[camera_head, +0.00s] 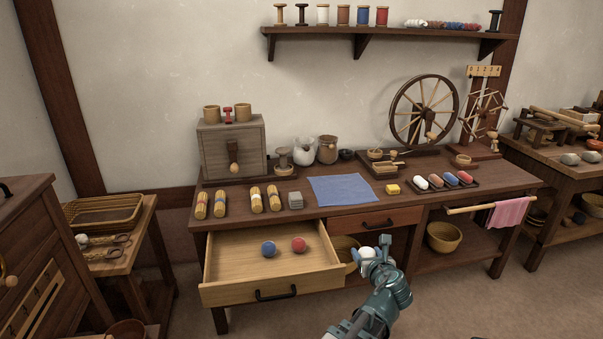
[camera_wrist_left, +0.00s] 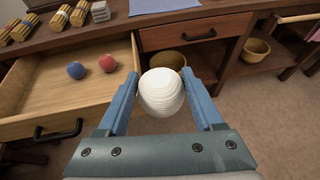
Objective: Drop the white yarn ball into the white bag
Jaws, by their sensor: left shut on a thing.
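The white yarn ball (camera_head: 367,254) is between the fingers of my left gripper (camera_head: 374,255), which is shut on it. In the left wrist view the ball (camera_wrist_left: 161,92) sits between the two blue fingertips, in the air in front of the workbench and right of the open drawer. A small white rounded thing (camera_head: 304,152) on the bench top, between a spool and a brown jar, may be the white bag; its opening is too small to make out clearly. My right gripper is not in view.
The open drawer (camera_head: 272,292) holds a blue ball (camera_head: 269,249) and a red ball (camera_head: 299,244). A blue cloth (camera_head: 345,189) lies on the bench top. A brown jar (camera_head: 327,150) stands right beside the white thing. Baskets sit on the lower shelf.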

